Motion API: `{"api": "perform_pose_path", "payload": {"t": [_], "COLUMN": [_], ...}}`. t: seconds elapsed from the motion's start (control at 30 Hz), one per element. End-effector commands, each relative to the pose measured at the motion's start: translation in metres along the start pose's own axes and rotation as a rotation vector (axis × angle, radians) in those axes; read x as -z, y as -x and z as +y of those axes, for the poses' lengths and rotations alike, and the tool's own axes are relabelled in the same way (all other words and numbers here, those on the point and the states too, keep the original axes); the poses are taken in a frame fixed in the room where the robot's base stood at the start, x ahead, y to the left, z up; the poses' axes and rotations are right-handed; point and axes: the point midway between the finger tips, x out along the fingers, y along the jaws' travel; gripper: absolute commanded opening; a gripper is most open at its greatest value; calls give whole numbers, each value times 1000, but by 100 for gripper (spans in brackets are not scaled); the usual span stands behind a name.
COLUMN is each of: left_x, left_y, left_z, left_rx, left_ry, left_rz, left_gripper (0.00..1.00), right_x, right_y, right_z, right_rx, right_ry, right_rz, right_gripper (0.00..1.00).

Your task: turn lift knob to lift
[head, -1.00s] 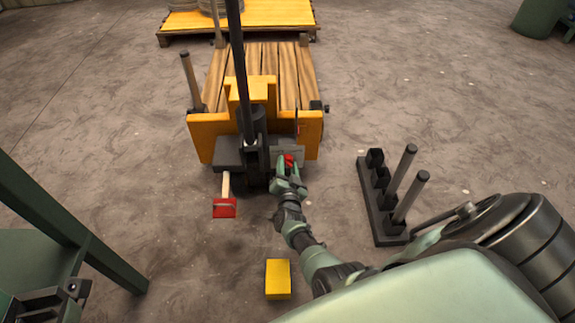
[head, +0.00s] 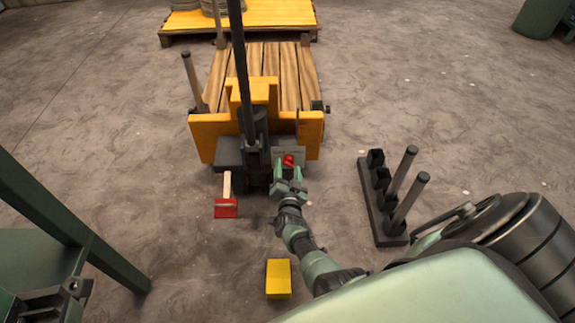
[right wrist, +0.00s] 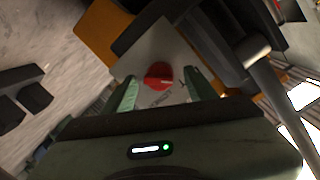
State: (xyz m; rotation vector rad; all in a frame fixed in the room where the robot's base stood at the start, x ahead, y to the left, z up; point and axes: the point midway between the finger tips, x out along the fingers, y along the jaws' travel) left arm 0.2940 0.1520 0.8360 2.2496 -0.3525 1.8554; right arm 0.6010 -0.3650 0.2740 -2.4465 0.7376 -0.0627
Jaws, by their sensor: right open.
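The red lift knob (head: 289,160) sits on a grey panel (head: 296,151) at the front of the yellow pallet jack (head: 215,130). In the right wrist view the knob (right wrist: 158,76) lies beyond and between the two fingers, on the pale plate with dark lettering too small to read. My right gripper (head: 290,177) is open and empty, just in front of the knob and apart from it. In the right wrist view its fingers (right wrist: 162,92) stand on either side of the knob. My left gripper is not in view.
A yellow block (head: 278,278) lies on the floor below. A dark rack with upright rods (head: 371,205) stands to the right. A green frame (head: 60,215) is at the left.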

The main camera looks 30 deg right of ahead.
Motion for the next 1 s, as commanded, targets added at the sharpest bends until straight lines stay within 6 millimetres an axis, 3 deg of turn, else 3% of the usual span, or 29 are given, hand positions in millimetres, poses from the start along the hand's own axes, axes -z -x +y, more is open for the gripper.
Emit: {"api": "perform_pose_path", "payload": {"t": [0.2, 0.4, 1.0], "left_x": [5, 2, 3], "left_y": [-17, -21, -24], "left_z": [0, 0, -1], "left_rx": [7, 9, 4], "left_ry": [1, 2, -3], "left_rz": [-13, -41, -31], "left_gripper": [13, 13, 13], "right_x": [3, 1, 2], "right_y": [40, 61, 63], "right_z": [-2, -2, -2], "right_rx": [0, 1, 5], "right_ry": [1, 0, 1], "right_rz": [-3, -1, 3], "right_gripper": [57, 57, 57]}}
